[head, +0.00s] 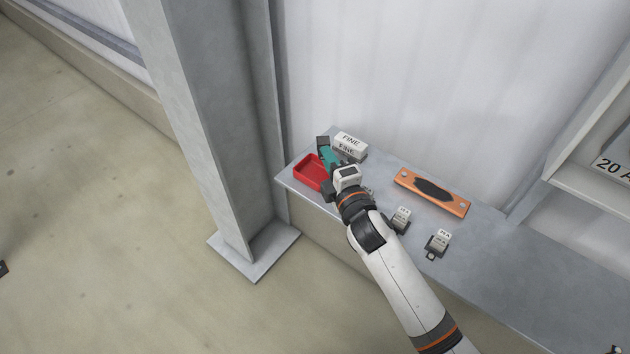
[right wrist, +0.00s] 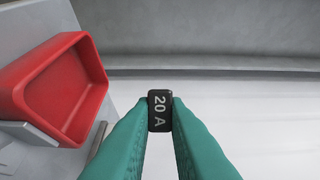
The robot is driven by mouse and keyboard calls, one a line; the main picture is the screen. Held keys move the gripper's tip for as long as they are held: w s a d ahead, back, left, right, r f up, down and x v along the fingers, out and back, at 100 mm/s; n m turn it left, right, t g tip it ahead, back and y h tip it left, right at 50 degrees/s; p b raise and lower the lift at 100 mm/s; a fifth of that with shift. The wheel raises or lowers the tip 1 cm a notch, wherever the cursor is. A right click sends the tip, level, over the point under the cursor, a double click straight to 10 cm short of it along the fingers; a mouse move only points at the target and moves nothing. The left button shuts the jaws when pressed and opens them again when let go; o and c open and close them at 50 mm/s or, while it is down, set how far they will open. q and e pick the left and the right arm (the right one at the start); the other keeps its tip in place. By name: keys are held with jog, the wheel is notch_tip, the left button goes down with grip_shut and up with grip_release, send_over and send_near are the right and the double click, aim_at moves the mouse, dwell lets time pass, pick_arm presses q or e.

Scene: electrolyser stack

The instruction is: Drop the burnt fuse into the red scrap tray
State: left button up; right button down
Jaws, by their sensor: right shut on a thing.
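My right gripper (head: 325,151) has teal fingers shut on a small dark fuse (right wrist: 160,111) marked "20 A". In the right wrist view the fuse sits between the two fingertips (right wrist: 160,114). In the head view its dark block (head: 322,141) shows at the end of the fingers. The red scrap tray (head: 309,174) is at the left end of the grey ledge, partly hidden by my right gripper. In the right wrist view the tray (right wrist: 55,88) is left of the fuse and looks empty; the fuse is not over it in that view. My left gripper is not in view.
White blocks marked "FINE" (head: 350,143) stand behind the gripper. An orange bar with a blackened middle (head: 455,202) lies on the grey ledge (head: 500,245). A grey column (head: 205,120) rises left of the ledge.

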jog(key=shift+f, duration=0.55)
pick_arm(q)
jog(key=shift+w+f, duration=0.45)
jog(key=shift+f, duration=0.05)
pick_arm(e)
jog(key=shift+r, duration=0.1)
jog(key=c, duration=1.3)
grip_release()
jog(key=shift+c, duration=0.2)
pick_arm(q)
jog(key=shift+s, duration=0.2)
pick_arm(e)
jog(key=shift+s, duration=0.1)
jog(key=shift+s+d, duration=0.15)
jog(key=shift+s, duration=0.05)
pick_arm(q)
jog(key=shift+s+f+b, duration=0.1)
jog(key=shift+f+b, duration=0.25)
jog(key=shift+b, duration=0.15)
pick_arm(e)
jog(key=v, duration=1.1)
jog(key=shift+s, duration=0.25)
